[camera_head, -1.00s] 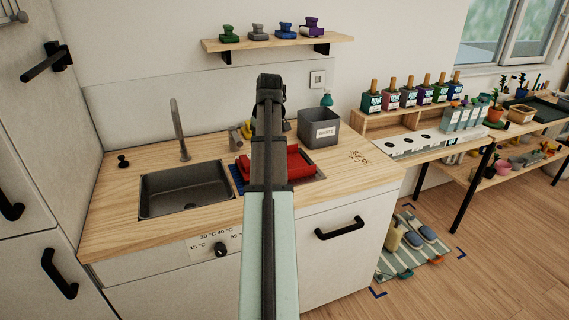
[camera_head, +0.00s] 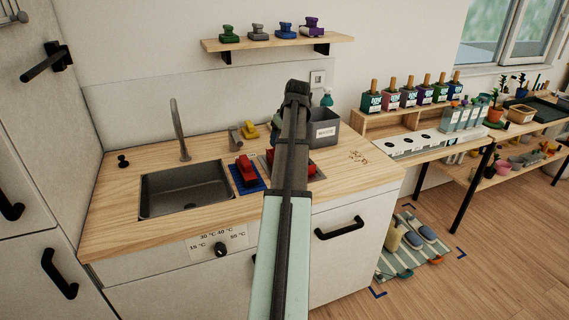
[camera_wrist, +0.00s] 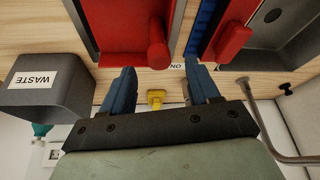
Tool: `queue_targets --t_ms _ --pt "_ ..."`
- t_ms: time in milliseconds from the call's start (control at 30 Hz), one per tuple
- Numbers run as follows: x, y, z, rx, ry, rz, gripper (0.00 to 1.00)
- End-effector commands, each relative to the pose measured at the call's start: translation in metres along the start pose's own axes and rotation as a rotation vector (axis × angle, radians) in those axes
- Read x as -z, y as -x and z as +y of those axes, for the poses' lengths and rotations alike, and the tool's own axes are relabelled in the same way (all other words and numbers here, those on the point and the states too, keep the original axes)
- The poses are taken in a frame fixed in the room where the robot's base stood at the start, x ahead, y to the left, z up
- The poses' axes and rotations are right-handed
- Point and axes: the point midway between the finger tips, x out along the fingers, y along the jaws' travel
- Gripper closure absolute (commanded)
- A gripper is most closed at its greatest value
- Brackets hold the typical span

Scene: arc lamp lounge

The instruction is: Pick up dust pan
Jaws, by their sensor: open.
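The red dust pan (camera_wrist: 115,25) lies in a grey-edged recess on the wooden counter. Its rounded handle (camera_wrist: 157,50) points into the gap between my fingertips in the wrist view. My gripper (camera_wrist: 158,75) is open, with its two blue fingers apart and nothing held between them. In the head view, my arm covers much of the dust pan (camera_head: 309,168), and my fingertips are hidden. A red brush (camera_head: 245,169) lies beside the pan on a blue patch, towards the sink. It also shows in the wrist view (camera_wrist: 231,35).
The grey WASTE bin (camera_head: 324,130) stands close to the pan on the right. The sink (camera_head: 186,188) and its faucet (camera_head: 180,130) are on the left. A yellow object (camera_head: 249,130) stands behind, near the wall. Crumbs (camera_head: 358,156) lie on the counter's right side.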

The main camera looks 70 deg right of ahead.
Motion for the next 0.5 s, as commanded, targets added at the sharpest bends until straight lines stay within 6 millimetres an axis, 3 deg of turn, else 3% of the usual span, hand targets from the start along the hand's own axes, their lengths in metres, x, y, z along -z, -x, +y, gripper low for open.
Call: queue_targets --t_ms 367,500 --pt "0.001 -0.019 0.001 0.0 0.0 0.0 0.39" --pt "0.004 -0.034 0.002 0.001 0.0 -0.002 0.39"
